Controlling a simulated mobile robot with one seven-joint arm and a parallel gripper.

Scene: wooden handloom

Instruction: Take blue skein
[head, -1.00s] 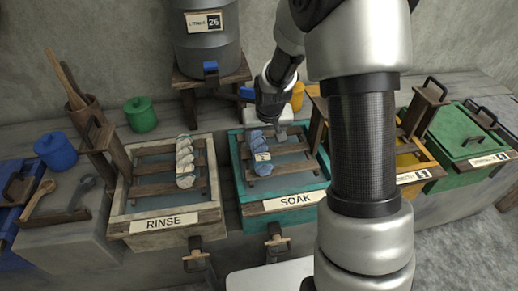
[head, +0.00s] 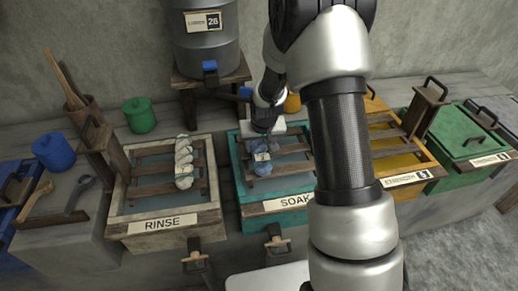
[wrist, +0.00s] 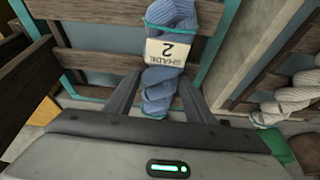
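The blue skein (head: 260,158) lies on the wooden slats of the teal SOAK vat (head: 290,205). In the wrist view the twisted blue skein (wrist: 163,82) has a pale paper band (wrist: 167,53) marked SHADE 2. My gripper (wrist: 160,80) is open, with one finger on each side of the skein's near part, below the band. Narrow gaps seem to show between fingers and yarn. In the head view my gripper (head: 264,130) is at the skein's far end, and my wrist hides part of it.
A pale skein (head: 184,162) lies on the RINSE vat (head: 165,222) to the left. A yellow vat (head: 405,160) and a green lidded vat (head: 465,135) stand to the right. A grey barrel (head: 206,40) on a wooden stand is behind. A wooden upright stands near my arm.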

